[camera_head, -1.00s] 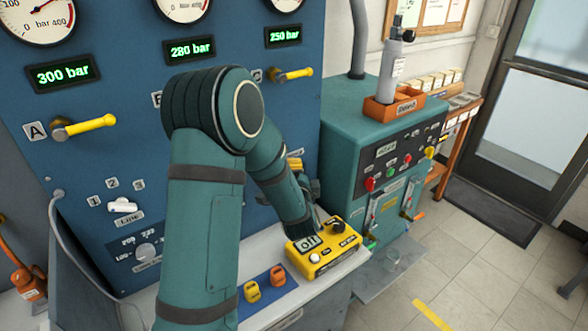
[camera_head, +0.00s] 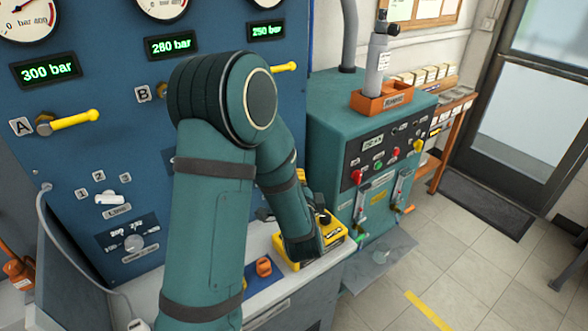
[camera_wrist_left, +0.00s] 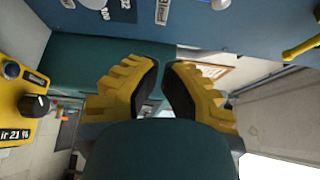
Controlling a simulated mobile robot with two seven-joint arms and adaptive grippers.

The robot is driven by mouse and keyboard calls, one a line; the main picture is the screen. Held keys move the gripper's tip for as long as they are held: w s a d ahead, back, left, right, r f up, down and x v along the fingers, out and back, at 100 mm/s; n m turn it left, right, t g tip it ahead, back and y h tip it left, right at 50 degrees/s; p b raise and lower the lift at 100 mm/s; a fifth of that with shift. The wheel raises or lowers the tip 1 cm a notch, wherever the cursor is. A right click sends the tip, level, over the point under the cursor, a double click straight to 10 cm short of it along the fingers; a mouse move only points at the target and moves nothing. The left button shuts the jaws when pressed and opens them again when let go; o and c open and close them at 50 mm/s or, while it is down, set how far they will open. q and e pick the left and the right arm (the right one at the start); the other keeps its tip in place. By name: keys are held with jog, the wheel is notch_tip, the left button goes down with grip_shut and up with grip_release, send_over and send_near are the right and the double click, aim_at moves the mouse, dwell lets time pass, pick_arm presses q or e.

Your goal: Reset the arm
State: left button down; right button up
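My teal left arm (camera_head: 208,225) rises from the bottom of the head view, bends at a high elbow (camera_head: 225,100) and reaches down to the yellow control box (camera_head: 337,238), covering much of it. Most of my left gripper is hidden behind the forearm; a bit of yellow finger shows beside it. In the left wrist view, my left gripper (camera_wrist_left: 163,66) has its yellow fingers nearly together, a narrow gap between the tips and nothing held. The yellow box (camera_wrist_left: 20,108) with its black knob is left of the fingers, apart from them. My right gripper is not in view.
The blue panel (camera_head: 75,155) with gauges, displays and yellow-handled valves (camera_head: 72,121) stands behind my arm. A teal cabinet (camera_head: 335,110) with switches and an orange tray (camera_head: 380,101) is to the right. An orange knob (camera_head: 264,267) sits on the bench. The floor at right is mostly clear.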

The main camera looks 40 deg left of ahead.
pick_arm(q)
jog(key=shift+s+d, duration=0.25)
jog(key=shift+s, duration=0.1)
